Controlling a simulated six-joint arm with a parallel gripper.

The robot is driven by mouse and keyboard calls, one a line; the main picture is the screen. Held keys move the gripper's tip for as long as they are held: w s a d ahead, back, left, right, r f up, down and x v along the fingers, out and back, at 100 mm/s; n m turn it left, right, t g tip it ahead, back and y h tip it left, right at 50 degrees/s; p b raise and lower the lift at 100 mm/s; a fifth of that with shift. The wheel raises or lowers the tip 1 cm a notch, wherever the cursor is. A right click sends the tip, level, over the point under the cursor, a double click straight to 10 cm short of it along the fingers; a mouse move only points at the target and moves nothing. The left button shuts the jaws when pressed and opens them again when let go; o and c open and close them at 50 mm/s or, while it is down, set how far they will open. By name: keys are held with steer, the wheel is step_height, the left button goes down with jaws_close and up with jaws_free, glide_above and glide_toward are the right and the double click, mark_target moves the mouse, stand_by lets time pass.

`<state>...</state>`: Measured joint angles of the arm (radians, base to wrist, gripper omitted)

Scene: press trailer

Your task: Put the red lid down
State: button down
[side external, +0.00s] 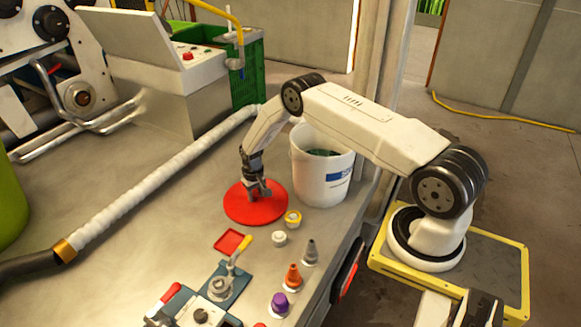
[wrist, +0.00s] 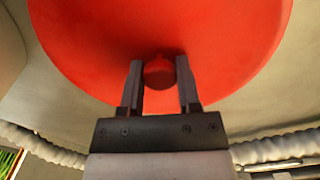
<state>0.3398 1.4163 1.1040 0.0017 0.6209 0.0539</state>
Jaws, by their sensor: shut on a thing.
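The red lid (side external: 240,212) is a flat round disc beside the white bucket (side external: 318,180), to its left in the side external view. My gripper (side external: 257,190) points down at the lid's middle and is shut on its knob. In the wrist view the lid (wrist: 95,40) fills the upper middle, with its red knob (wrist: 160,73) between the two fingers of my gripper (wrist: 160,68). The lid looks level and low over the bench; I cannot tell whether it touches the surface. The bucket is open at the top, with dark green contents.
A white ribbed hose (side external: 165,180) runs along the bench on the left. Bench between hose and lid is clear.

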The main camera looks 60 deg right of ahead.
mark_target(255, 193)
steer(key=shift+f, duration=0.1)
steer(key=shift+c, duration=1.5)
jaws_free()
step_height(255, 193, up, 12)
steer(key=shift+r, duration=0.2)
